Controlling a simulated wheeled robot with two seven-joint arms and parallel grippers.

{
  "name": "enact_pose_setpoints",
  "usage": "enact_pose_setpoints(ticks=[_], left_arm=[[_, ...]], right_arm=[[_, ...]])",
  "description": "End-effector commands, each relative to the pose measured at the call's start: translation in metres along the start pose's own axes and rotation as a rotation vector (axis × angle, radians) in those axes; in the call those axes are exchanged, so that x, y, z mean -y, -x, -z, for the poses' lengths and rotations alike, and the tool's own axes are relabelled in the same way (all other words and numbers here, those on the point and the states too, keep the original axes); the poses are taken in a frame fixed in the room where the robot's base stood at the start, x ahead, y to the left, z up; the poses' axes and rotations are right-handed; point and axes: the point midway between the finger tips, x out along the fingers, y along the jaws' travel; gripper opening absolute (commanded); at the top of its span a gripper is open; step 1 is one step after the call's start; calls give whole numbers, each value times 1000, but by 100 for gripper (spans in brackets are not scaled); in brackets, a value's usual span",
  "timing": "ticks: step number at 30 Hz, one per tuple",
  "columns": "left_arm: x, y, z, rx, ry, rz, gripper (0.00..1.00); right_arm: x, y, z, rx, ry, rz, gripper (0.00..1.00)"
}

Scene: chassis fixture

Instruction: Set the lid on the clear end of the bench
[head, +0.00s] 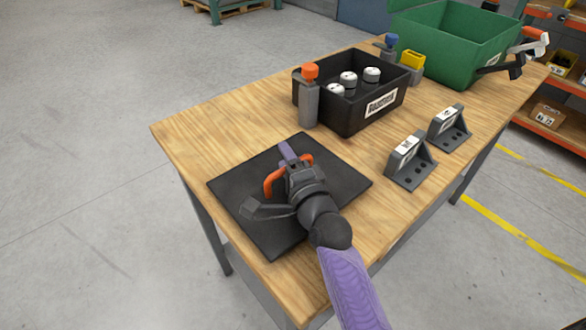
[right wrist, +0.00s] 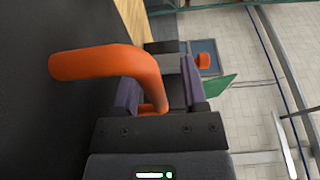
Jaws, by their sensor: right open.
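The lid (head: 335,185) is a flat dark square plate with an orange bar handle (head: 270,184). It appears to lie flat on the near left end of the wooden bench (head: 185,130). My right gripper (head: 289,158) is above the lid's middle, at the handle, with its fingers apart. In the right wrist view, the orange handle (right wrist: 105,62) curves in between the two purple fingers of the gripper (right wrist: 160,92). The gripper body covers part of the handle in the head view. My left gripper is not in view.
A black open bin (head: 350,122) holding several white-topped cylinders stands behind the lid. A grey post with an orange top (head: 309,98) stands at its near corner. Two grey brackets (head: 408,163) are at the right. A green crate (head: 440,45) stands at the far end.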

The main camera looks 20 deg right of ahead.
Motion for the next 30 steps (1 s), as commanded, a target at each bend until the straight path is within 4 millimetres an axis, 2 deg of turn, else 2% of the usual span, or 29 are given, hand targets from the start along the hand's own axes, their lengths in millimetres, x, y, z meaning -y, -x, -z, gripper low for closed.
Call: enact_pose_setpoints(ticks=[5, 9, 15, 21, 30], left_arm=[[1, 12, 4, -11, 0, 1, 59], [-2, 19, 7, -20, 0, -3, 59], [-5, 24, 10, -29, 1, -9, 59], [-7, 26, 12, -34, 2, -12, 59], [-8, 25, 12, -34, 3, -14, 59]], right_arm=[[2, 32, 0, 1, 2, -4, 55], [2, 67, 0, 1, 2, -4, 55], [0, 105, 0, 2, 2, -3, 55], [1, 119, 0, 1, 0, 1, 55], [0, 120, 0, 0, 0, 1, 55]])
